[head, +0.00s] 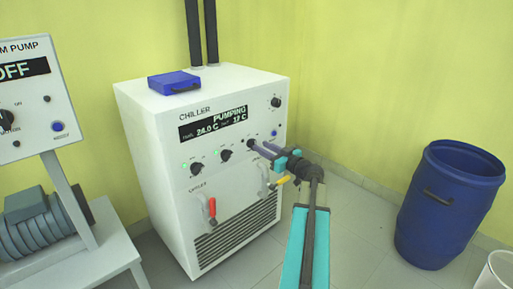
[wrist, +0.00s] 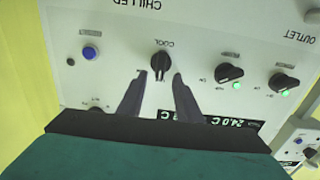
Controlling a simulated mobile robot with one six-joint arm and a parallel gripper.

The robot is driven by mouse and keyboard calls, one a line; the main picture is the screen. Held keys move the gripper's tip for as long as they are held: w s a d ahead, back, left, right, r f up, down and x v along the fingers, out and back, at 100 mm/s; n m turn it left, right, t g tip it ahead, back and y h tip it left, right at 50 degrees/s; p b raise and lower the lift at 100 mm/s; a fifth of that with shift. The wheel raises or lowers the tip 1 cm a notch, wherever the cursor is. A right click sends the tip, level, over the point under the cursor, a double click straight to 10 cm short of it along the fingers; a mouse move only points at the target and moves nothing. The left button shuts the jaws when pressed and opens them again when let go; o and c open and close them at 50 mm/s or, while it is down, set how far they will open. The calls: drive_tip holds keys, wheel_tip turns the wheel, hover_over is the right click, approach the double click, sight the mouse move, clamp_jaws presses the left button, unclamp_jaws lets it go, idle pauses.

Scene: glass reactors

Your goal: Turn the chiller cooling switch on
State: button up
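The white chiller (head: 165,140) stands in the middle of the head view, its display (head: 214,124) reading PUMPING with temperatures. In the wrist view the panel appears upside down, and the black cooling knob (wrist: 160,64) labelled COOL is near the centre. No lit lamp shows beside it. My gripper (head: 252,149) reaches the panel from the right. In the wrist view my gripper (wrist: 160,77) is open, with one finger on each side of the knob and gaps visible; contact cannot be told.
Two other knobs (head: 196,168) (head: 226,155) have green lamps lit beside them. A blue button (wrist: 90,53) is near the cooling knob. A red-handled valve (head: 212,208) and a yellow-handled valve (head: 283,180) are below. A blue barrel (head: 445,205) stands right; a pump panel (head: 30,95) is left.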

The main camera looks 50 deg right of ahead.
drive_tip(key=shift+w+d, duration=0.15)
drive_tip(key=shift+w, duration=1.75)
